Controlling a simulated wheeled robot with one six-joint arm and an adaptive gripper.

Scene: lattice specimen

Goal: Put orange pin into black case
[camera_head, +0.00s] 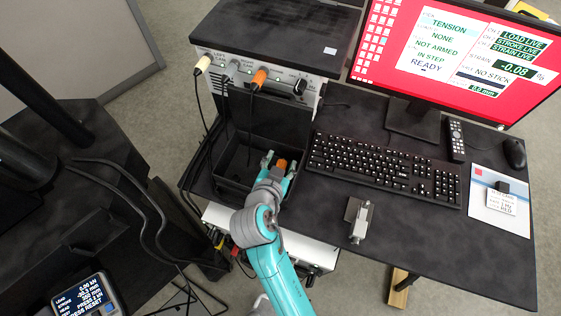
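The black case (228,178) stands open on the desk, in front of the grey instrument box, with its lid raised at the back. My gripper (279,160) reaches over the right part of the case, fingers pointing away from me. A small orange piece, apparently the orange pin (281,163), shows between the two fingers. The fingers look somewhat apart, and I cannot tell whether they grip it. The gripper hides its lower part and that corner of the case, so its height above the case floor is unclear.
The instrument box (270,45) has cables plugged in front, one with an orange plug (259,78); they hang near the case. A keyboard (385,168) lies close on the right. A grey metal fixture (358,218) stands on the desk, with clear surface around it.

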